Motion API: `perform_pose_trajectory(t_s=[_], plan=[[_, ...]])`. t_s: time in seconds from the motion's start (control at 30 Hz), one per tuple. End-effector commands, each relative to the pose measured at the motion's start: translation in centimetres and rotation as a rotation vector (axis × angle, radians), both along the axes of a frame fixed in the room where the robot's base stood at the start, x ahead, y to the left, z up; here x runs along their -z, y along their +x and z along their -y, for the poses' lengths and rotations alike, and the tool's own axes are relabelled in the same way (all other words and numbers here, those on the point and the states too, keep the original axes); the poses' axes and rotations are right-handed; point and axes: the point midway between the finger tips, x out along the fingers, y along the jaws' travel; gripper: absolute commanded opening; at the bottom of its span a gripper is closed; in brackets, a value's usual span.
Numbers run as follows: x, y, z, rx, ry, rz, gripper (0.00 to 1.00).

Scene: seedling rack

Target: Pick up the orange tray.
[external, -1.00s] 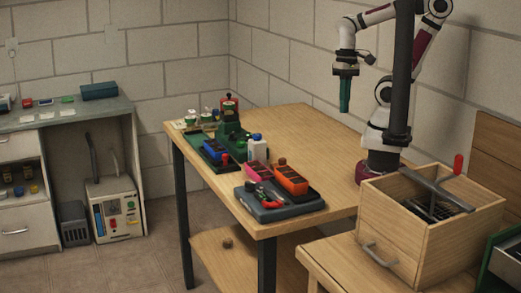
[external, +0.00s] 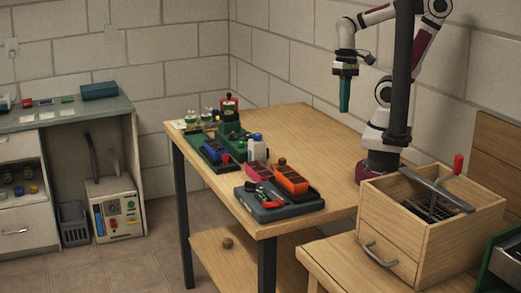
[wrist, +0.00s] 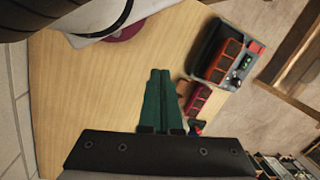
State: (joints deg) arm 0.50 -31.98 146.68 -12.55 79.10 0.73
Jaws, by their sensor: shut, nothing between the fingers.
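The orange tray (external: 291,181) is a small box with dark cells, sitting on the right part of a dark grey platform (external: 270,213) near the table's front corner. In the wrist view the orange tray (wrist: 226,60) shows at the upper right. My gripper (external: 344,109) has green fingers pointing down, well above the table, apart from the tray and to its right and behind it. In the wrist view the fingers (wrist: 160,75) are together with nothing between them.
A pink tray (external: 258,171) stands close beside the orange one, with a white bottle (external: 255,147) behind. A blue tray (external: 215,151) and green rack (external: 233,136) stand farther left. The table's right half (external: 320,140) is clear.

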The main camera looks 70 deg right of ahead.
Motion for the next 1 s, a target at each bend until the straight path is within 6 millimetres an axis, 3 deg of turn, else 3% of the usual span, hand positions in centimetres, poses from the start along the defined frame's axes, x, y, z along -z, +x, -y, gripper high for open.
perform_pose_trajectory(t_s=[0.4,0.9,1.0], plan=[[0.00,0.00,0.00,0.000,0.000,0.000,0.02],[0.00,0.00,0.00,0.000,0.000,0.000,0.92],[0.00,0.00,0.00,0.000,0.000,0.000,0.95]])
